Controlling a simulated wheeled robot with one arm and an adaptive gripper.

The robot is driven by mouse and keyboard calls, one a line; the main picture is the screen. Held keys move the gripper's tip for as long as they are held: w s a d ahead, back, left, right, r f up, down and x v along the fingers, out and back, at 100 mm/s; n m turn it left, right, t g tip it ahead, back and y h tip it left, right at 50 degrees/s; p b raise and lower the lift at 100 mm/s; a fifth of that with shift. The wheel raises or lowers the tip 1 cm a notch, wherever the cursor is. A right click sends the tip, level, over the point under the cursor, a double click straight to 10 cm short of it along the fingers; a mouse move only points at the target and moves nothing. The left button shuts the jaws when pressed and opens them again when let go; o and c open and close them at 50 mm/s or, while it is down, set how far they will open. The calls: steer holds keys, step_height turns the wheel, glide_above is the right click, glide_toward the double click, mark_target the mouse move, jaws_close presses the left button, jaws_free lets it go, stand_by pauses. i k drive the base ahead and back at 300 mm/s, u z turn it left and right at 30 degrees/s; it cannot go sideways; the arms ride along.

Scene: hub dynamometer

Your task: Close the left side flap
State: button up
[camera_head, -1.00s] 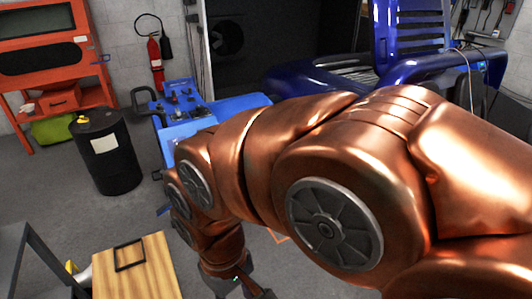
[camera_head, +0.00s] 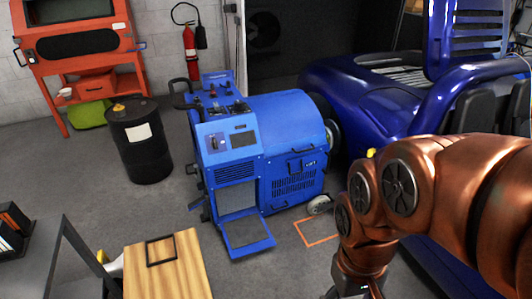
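The blue dynamometer machine (camera_head: 290,125) stands on the floor in the middle of the view, next to a dark blue vehicle. A blue flap (camera_head: 247,234) at the foot of its control end is folded down and sticks out low above the floor. Behind it is a grey opening or panel (camera_head: 237,200). The long side facing me has a vented panel with handles (camera_head: 296,182), which looks shut. My gripper (camera_head: 356,293) is at the bottom edge, right of and nearer than the flap, apart from the machine. Its fingers are mostly cut off, so their opening cannot be told.
A wooden-topped table (camera_head: 170,270) with a black frame on it stands in front left. A black drum (camera_head: 138,140) and an orange cabinet (camera_head: 80,40) stand at the left. An orange floor outline (camera_head: 318,232) lies beside the machine.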

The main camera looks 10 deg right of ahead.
mark_target(248, 234)
steer(key=u, duration=4.25)
steer(key=k, duration=1.15)
steer(key=z, duration=1.5)
